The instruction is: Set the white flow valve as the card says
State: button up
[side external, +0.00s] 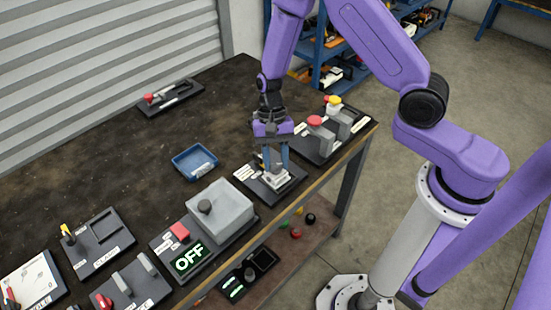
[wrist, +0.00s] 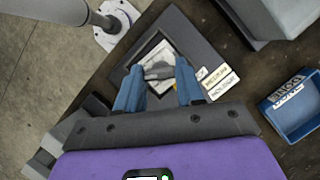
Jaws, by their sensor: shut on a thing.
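The white flow valve (side external: 280,181) sits on a dark square plate near the table's right edge. In the wrist view its pale base and grey handle (wrist: 158,70) show between my blue fingers. My gripper (side external: 277,166) points down over the valve and is shut on its handle; it also shows in the wrist view (wrist: 157,76). White label strips (wrist: 217,82) lie beside the valve on the plate, and their small print is hard to read. I cannot make out a separate card for certain. The fingers partly hide the handle in the side view.
A blue tray (side external: 194,161) stands left of the valve. A grey box (side external: 220,208) with a lit OFF sign (side external: 189,257) is in front, and a plate with red and yellow knobs (side external: 334,130) is behind. Other control plates fill the front left. The table's back middle is clear.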

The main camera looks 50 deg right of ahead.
jog(key=shift+m+y, duration=0.3)
jog(key=shift+m, duration=0.6)
dwell(2.1)
jog(key=o, duration=1.1)
jog(key=shift+c, duration=0.2)
jog(key=shift+r, duration=0.1)
jog(key=v, duration=1.7)
jog(key=shift+s+r, duration=0.2)
jog(key=shift+s, duration=0.05)
